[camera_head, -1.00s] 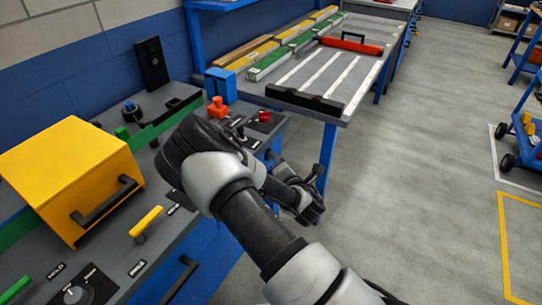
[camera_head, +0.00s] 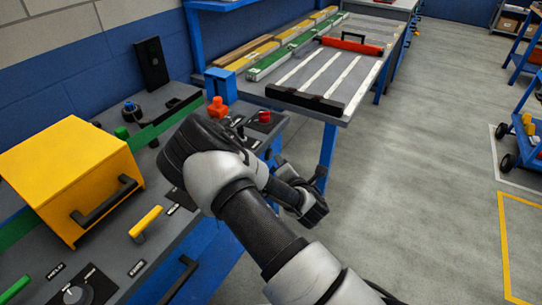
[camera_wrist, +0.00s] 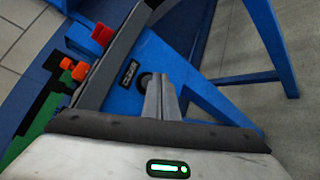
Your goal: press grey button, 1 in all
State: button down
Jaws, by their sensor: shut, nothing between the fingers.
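A dark grey round button (camera_wrist: 145,79) sits on the blue front face of the bench in the wrist view, beside a small black label (camera_wrist: 129,73). My gripper (camera_wrist: 162,82) is shut and empty, its pale fingertips just right of the button and partly overlapping it in the picture. I cannot tell whether they touch it. In the head view my gripper (camera_head: 320,173) is small and partly hidden behind my wrist, at the right end of the bench. The button cannot be made out there.
A red button (camera_wrist: 102,34) and an orange knob (camera_wrist: 80,70) stand on the bench top. A yellow box (camera_head: 70,165) with a black handle is at left. A second table (camera_head: 340,75) with slats stands behind. The floor (camera_head: 430,190) at right is clear.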

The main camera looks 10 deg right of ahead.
jog(key=shift+s+d, duration=0.1)
jog(key=shift+d, duration=0.05)
jog(key=shift+s+d, duration=0.75)
jog(key=shift+d, duration=0.25)
jog(key=shift+s+d, duration=0.75)
jog(key=shift+d, duration=0.25)
jog(key=s+d+r+m+g+h, duration=0.25)
jog(key=r+m, duration=0.35)
jog(key=m, duration=0.3)
jog(key=s+d+r+m+g+h, duration=0.1)
jog(key=r+m+g+h, duration=0.15)
jog(key=r+m, duration=0.5)
jog(key=s+a+r+m+g+y, duration=0.15)
jog(key=s+r+m, duration=0.45)
jog(key=s, duration=0.8)
jog(key=s+a+r+m+g+y, duration=0.1)
jog(key=s+a+r+m+g, duration=0.25)
jog(key=s+r, duration=0.75)
jog(key=s+r+p, duration=0.3)
jog(key=r+p, duration=1.6)
jog(key=p, duration=0.2)
jog(key=shift+d, duration=0.3)
